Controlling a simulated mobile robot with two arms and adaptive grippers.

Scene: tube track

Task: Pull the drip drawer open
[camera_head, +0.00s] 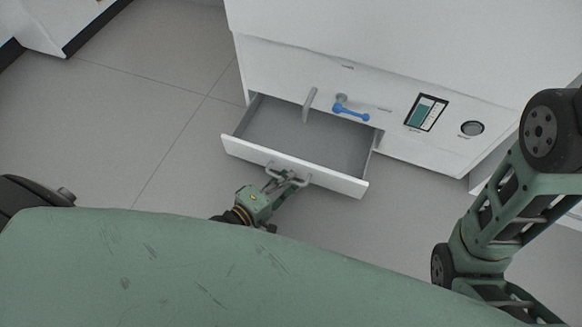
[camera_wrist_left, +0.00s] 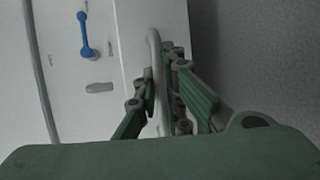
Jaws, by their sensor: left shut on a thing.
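The drip drawer (camera_head: 238,145) is a white-fronted drawer with a grey inside. In the head view it stands pulled out from the white cabinet, and its inside looks empty. Its light grey bar handle (camera_head: 301,183) is on the front face. My left gripper (camera_head: 285,178) is shut on the handle. In the left wrist view the handle (camera_wrist_left: 154,45) runs between the two fingers of my left gripper (camera_wrist_left: 160,85). My right arm's links show at the right of the head view, but its gripper does not.
The white cabinet (camera_head: 290,60) carries a blue lever (camera_head: 350,112), a grey upright handle (camera_head: 309,104), a small display (camera_head: 426,112) and a round dial (camera_head: 472,128) above and right of the drawer. Grey tiled floor (camera_head: 140,110) is clear to the left.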

